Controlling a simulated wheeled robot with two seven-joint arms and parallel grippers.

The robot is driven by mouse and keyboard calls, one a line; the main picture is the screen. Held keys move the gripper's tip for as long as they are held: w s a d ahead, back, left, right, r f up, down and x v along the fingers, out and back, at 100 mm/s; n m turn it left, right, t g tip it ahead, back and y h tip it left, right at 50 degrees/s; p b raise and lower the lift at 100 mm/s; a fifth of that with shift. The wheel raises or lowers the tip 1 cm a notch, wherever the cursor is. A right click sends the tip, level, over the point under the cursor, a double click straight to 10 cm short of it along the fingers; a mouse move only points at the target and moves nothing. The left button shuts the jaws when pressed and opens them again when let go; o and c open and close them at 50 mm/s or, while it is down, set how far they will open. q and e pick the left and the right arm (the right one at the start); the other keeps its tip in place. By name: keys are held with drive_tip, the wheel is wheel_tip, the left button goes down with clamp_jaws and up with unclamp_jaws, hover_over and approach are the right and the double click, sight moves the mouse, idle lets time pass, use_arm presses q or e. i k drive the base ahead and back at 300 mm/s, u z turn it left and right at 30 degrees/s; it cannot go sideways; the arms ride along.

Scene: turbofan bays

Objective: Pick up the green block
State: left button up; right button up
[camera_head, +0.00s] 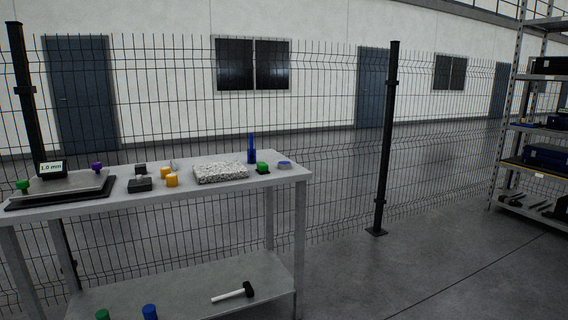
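A small green block-like piece (262,167) sits at the right end of the grey table (240,187), on or against a small black base. Another green piece (22,185) is at the table's far left, beside a black tray (60,198). A green rounded top (102,314) shows on the lower shelf, cut off by the bottom edge. I cannot tell which of these is the green block. Neither of my grippers is in view.
Near the right green piece are a blue upright piece (252,152), a small round dish (284,165) and a speckled slab (220,172). Yellow pieces (172,180) and dark blocks (140,184) lie further left. A wire fence (330,150) stands behind.

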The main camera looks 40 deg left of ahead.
sight(263, 168)
drive_tip(key=u, duration=0.2)
drive_tip(key=i, duration=2.2)
drive_tip(key=u, duration=1.8)
drive_tip(key=i, duration=1.05)
drive_tip(key=u, duration=1.05)
